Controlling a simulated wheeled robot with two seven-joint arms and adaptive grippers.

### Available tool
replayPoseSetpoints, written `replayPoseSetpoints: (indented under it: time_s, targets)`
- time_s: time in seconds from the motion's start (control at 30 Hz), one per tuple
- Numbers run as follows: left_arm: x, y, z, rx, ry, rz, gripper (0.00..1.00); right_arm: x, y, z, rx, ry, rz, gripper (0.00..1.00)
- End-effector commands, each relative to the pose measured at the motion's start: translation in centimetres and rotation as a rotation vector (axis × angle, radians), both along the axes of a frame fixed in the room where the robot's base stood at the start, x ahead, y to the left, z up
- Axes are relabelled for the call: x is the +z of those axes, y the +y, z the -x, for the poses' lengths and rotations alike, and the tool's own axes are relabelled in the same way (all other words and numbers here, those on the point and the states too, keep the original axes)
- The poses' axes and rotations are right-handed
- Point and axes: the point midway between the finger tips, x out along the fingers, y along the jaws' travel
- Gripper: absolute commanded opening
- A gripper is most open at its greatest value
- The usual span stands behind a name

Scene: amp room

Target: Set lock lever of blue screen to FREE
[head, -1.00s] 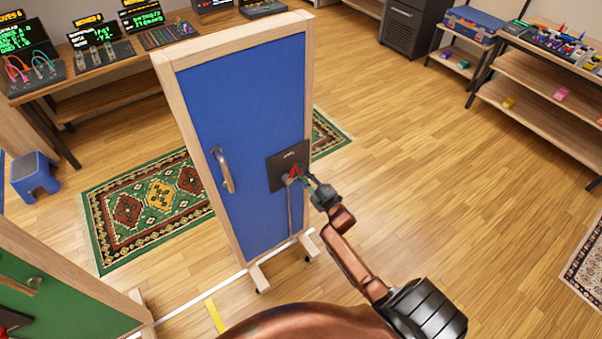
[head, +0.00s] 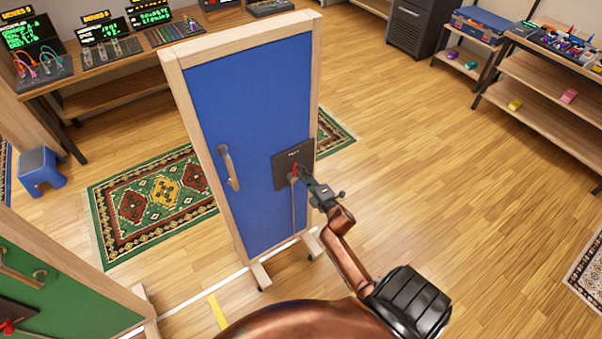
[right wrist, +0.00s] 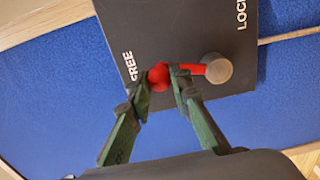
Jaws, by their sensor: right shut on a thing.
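The blue screen (head: 245,110) stands upright in a wooden frame. A dark lock plate (head: 284,170) sits on its right side, with the red lever (head: 294,171) on it. In the right wrist view the plate (right wrist: 185,35) reads FREE at left and LOCK at upper right. The red lever (right wrist: 190,70) runs from a grey round pivot (right wrist: 217,70) to a red knob (right wrist: 158,77) on the FREE side, close to that label. My right gripper (right wrist: 160,85) is shut on the knob, one finger on each side; the fingers partly hide it. My left gripper is not in view.
The blue screen has a curved handle (head: 228,168) left of the plate. A green screen (head: 60,295) with its own handle stands at lower left. A patterned rug (head: 150,205) lies behind the blue screen. The wooden floor (head: 430,180) to the right is clear up to the shelves (head: 545,90).

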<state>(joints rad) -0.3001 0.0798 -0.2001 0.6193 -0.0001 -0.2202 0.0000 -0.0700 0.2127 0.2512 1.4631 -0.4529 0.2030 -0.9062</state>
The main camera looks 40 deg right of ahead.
Motion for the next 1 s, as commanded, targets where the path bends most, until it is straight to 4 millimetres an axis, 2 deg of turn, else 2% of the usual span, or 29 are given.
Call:
replayPoseSetpoints:
  time_s: [0.07, 0.1, 0.33, 0.67, 0.77, 1.0]
  targets:
    - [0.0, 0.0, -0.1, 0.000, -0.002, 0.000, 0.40, -0.1, 0.1, 0.0, 0.002, 0.001, 0.002, 0.00]
    - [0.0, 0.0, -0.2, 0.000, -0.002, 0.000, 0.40, -0.1, 0.1, 0.0, 0.002, 0.001, 0.002, 0.20]
    - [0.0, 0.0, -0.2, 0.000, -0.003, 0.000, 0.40, -0.1, 0.1, 0.0, 0.002, 0.001, 0.001, 0.36]
    - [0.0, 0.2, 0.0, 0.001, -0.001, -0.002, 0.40, -0.1, 0.1, 0.2, 0.001, 0.001, 0.000, 0.37]
    - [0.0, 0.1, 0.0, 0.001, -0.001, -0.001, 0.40, -0.2, 0.2, 1.2, 0.001, 0.003, 0.000, 0.37]
    - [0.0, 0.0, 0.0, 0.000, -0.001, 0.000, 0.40, -0.2, 1.0, 6.0, 0.000, 0.004, -0.002, 0.37]
